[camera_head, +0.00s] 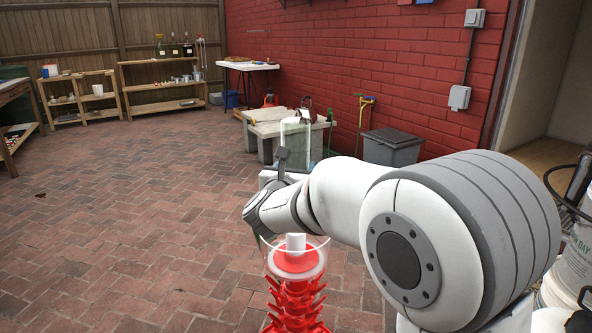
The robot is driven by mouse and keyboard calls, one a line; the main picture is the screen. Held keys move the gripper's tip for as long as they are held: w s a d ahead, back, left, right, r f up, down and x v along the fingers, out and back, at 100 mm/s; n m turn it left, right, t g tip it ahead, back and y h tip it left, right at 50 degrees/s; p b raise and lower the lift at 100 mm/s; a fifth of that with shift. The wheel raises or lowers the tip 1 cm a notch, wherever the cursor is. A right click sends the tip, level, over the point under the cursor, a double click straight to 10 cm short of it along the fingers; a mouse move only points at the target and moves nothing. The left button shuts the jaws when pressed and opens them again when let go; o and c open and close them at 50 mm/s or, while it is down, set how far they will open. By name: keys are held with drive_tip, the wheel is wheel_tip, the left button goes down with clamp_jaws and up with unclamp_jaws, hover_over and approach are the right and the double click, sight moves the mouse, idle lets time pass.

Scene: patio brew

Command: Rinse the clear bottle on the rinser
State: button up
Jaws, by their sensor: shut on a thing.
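My gripper (284,155) is raised near the middle of the view, with one dark finger showing against a clear, faintly green bottle (296,134). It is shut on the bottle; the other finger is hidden. The bottle is held roughly vertical, and its lower part is hidden behind the gripper. The rinser (296,243), a clear bowl with a white centre piece, tops a red bottle tree (297,296) at the lower middle. In the picture the bottle is above the rinser and apart from it.
A low pale bench (262,129) stands behind the bottle by the red brick wall. A grey lidded bin (392,148) is to its right. Wooden shelves (160,92) with bottles line the back fence. A white bucket (578,262) is at far right. The brick floor at left is mostly clear.

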sight(293, 141)
drive_tip(key=shift+r+p, duration=1.5)
drive_tip(key=shift+r, duration=2.4)
